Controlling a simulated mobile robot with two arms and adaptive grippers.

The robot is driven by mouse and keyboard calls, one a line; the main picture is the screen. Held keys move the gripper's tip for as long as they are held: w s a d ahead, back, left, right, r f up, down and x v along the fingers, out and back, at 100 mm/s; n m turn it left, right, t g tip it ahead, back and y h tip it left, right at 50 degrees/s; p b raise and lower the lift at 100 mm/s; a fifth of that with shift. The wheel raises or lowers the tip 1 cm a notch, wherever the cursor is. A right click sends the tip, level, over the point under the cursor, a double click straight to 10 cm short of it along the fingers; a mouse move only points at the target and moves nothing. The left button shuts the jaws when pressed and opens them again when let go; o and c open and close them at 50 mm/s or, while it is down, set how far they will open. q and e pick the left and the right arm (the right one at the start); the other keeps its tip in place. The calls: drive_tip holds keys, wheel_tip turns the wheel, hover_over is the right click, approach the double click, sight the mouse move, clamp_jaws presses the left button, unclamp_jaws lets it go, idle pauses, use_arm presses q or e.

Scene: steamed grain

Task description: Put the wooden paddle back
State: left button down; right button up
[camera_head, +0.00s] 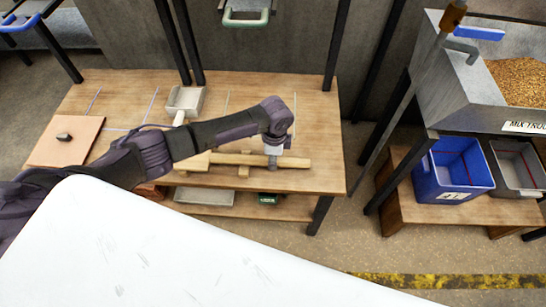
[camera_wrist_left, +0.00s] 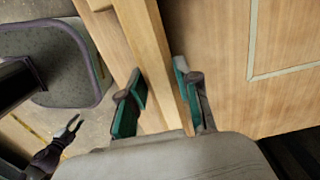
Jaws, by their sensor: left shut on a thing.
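The wooden paddle (camera_head: 235,158) is a pale wooden bar lying left to right along the front part of the wooden table, its wider left end partly behind my left arm. My left gripper (camera_head: 272,161) is shut on its handle near the right end. In the left wrist view the green-padded fingers (camera_wrist_left: 160,100) stand on both sides of the handle (camera_wrist_left: 150,45). I cannot tell whether the paddle touches the table.
The wooden table (camera_head: 320,130) has marked outlines on its top. A white surface (camera_head: 180,260) fills the front. A blue bin (camera_head: 455,172) and grain trough (camera_head: 470,95) are at right.

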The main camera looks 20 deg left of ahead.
use_arm(q)
drive_tip(key=c, duration=0.7)
unclamp_jaws()
drive_tip(key=shift+f, duration=0.1)
drive_tip(key=r, duration=1.2)
drive_tip(key=shift+d, duration=0.2)
